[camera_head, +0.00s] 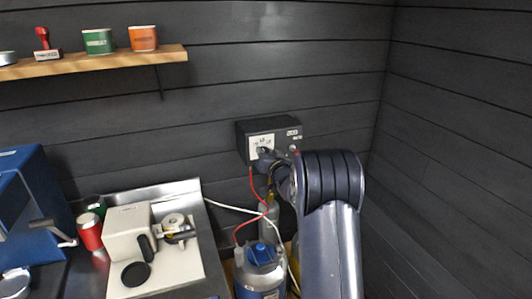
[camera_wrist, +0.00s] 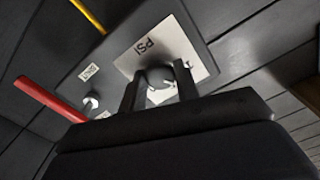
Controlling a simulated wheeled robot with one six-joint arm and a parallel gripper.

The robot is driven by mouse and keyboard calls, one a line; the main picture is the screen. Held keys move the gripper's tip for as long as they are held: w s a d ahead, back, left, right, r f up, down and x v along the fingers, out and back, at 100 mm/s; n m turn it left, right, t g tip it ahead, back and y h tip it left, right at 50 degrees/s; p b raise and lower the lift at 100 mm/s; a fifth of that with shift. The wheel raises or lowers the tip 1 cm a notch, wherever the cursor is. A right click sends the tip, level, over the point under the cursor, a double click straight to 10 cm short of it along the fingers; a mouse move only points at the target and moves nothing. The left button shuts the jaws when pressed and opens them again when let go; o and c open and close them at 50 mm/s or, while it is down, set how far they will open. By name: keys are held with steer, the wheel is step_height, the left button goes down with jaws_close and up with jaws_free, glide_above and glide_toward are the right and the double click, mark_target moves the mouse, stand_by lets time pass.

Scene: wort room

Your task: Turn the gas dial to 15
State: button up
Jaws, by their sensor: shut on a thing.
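The gas dial is a round knob on a white plate marked PSI (camera_wrist: 150,48), on the front of a dark control box (camera_head: 244,140) fixed to the wall. In the wrist view the grey knob (camera_wrist: 158,76) sits between the two dark fingers of my gripper (camera_wrist: 160,88), which is shut on it. In the head view my gripper (camera_head: 266,156) reaches the plate (camera_head: 262,142) from the lower right and covers much of the knob. The pointer's reading is too small and too covered to tell.
A red hose (camera_head: 251,185) runs from the box down to a grey and blue canister (camera_head: 262,268). A white cable (camera_head: 225,207) hangs beside it. A counter with a cream machine (camera_head: 128,232) and a red can (camera_head: 89,231) stands left. A shelf (camera_head: 100,61) hangs upper left.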

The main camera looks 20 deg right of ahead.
steer(key=m+p, duration=0.1)
steer(key=m, duration=0.4)
steer(key=shift+m, duration=0.4)
steer(key=shift+p, duration=0.3)
steer(key=o, duration=1)
steer(key=shift+c, duration=0.2)
steer(key=s+b, duration=0.2)
steer(key=s, duration=0.8)
steer(key=shift+s+b, duration=0.4)
